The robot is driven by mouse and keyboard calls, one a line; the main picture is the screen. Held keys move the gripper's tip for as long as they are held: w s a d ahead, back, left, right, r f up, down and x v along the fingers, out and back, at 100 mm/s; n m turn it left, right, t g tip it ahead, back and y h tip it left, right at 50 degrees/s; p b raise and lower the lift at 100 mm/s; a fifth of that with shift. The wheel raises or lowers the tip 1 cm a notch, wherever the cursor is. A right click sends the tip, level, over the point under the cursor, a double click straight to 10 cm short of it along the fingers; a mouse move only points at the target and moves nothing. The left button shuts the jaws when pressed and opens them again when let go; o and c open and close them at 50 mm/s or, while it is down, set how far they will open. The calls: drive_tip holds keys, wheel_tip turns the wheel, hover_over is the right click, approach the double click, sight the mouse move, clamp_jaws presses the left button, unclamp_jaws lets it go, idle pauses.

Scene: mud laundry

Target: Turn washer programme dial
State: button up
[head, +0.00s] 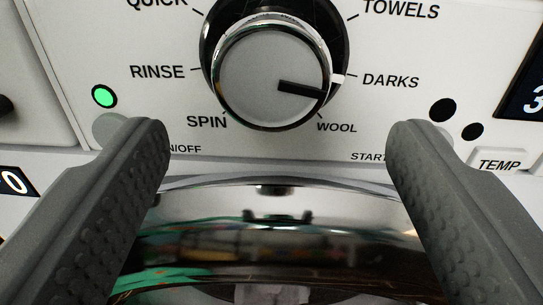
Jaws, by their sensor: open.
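The washer programme dial (268,75) is a round grey knob with a chrome rim and a dark surround, on the white washer panel (165,100). Its black pointer bar points right and slightly down, between DARKS and WOOL. A small white mark (338,79) sits on the surround beside DARKS. The labels QUICK, RINSE, SPIN, TOWELS, DARKS and WOOL stand around the dial. My gripper (278,140) is open and empty. Its two dark grey textured fingers are wide apart, with their tips below the dial in the picture, to its left and right. I see no contact with the dial.
A green light (104,97) glows left of the dial. Two dark round spots (442,110) and a TEMP button (500,161) are at right, near a dark display (525,85). A shiny chrome door rim (275,225) curves below the panel. Button labels are partly hidden by my fingers.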

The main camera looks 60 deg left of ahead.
drive_tip(key=b+v, duration=0.1)
drive_tip(key=v, duration=1.1)
drive_tip(key=shift+d, duration=0.2)
idle(0.8)
drive_tip(key=shift+s, duration=0.1)
idle(0.4)
drive_tip(key=v, duration=1.4)
